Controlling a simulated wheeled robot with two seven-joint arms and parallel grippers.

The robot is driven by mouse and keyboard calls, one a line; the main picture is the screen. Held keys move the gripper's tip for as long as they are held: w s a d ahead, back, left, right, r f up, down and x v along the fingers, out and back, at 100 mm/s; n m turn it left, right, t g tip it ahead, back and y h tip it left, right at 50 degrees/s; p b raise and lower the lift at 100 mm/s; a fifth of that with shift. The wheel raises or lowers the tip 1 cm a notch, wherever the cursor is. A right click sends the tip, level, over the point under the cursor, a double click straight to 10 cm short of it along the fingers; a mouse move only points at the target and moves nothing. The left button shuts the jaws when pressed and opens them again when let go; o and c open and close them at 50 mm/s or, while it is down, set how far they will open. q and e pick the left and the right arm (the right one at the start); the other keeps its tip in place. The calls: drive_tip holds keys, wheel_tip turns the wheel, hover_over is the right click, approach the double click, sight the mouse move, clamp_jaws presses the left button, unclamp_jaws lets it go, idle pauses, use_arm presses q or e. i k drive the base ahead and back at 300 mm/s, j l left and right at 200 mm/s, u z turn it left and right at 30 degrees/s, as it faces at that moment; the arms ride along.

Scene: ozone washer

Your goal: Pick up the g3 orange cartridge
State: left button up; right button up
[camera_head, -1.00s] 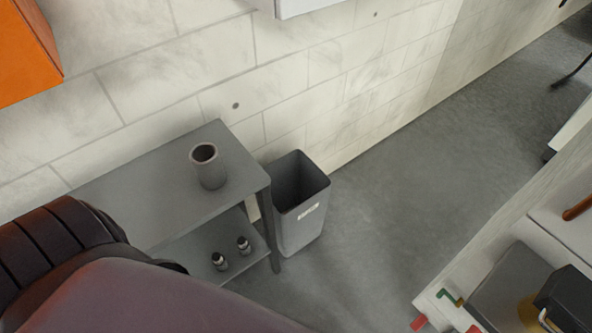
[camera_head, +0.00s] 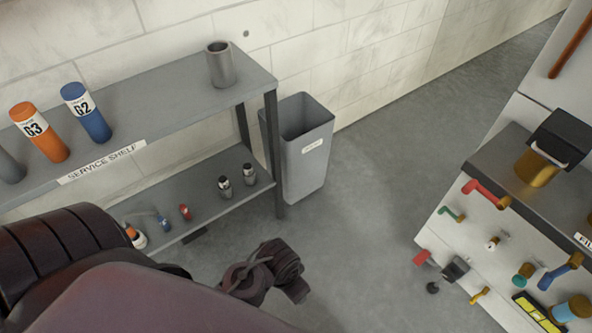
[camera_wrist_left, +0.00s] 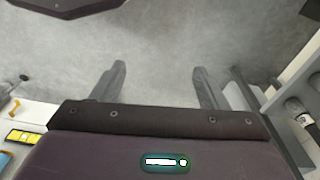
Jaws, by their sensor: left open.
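The orange G3 cartridge (camera_head: 40,132) stands upright on the top board of the service shelf (camera_head: 165,115) at the left of the head view, with its white label facing me. A blue G2 cartridge (camera_head: 87,113) stands just right of it, and part of a grey one (camera_head: 10,167) shows to its left. My left arm crosses the lower left of the head view, in front of the shelf's lower left part. In the left wrist view my left gripper (camera_wrist_left: 160,68) is open and empty, its fingers apart over the grey floor. My right gripper is not in view.
A grey cup (camera_head: 221,66) stands at the shelf's right end. Small bottles (camera_head: 224,187) and other items sit on the lower board. A grey bin (camera_head: 305,165) stands right of the shelf. A machine with coloured valves (camera_head: 487,192) is at right. Floor between is open.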

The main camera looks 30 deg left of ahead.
sight(25, 115)
drive_tip(key=u, duration=2.5)
drive_tip(key=i+j+u, duration=0.15)
drive_tip(key=j, duration=0.65)
drive_tip(key=k+j, duration=0.05)
